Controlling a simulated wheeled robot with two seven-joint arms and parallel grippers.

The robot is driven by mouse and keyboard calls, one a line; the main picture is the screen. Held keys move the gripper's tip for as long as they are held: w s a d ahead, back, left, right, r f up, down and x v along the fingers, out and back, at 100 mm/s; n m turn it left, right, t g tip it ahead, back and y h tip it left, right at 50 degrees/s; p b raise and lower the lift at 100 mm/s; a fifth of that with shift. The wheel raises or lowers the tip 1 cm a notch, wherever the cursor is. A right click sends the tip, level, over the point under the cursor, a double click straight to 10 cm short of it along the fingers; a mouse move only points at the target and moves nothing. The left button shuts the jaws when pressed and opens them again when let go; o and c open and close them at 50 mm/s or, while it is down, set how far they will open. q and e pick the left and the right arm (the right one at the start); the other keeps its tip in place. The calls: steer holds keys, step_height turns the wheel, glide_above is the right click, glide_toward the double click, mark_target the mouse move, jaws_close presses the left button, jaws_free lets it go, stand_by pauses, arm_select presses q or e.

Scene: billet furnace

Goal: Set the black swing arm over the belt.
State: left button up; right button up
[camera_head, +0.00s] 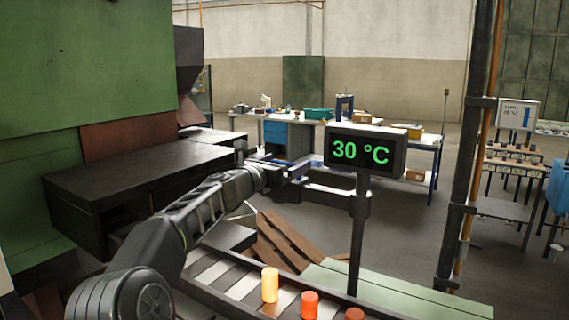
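The black swing arm (335,193) reaches left from a collar on the dark post (356,240) that carries the green "30 °C" display (364,151). The belt (210,272), a slatted conveyor, runs along the bottom of the view, in front of the swing arm. A yellow-orange billet (270,285), a red-orange billet (309,305) and a partly cut-off one (354,314) stand on it. My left gripper (303,172) is by the swing arm's left end. Its two fingers look apart; I cannot tell whether they touch the arm. My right gripper is not in view.
A dark furnace table (130,178) and green furnace wall (85,65) stand at the left. A tall dark pillar (467,170) rises at the right. Brown plates (280,240) lie behind the belt. A pale green surface (385,290) lies around the post. Workbenches stand farther back.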

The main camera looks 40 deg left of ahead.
arm_select(q)
steer(key=c, duration=1.9)
steer(key=shift+a, duration=0.1)
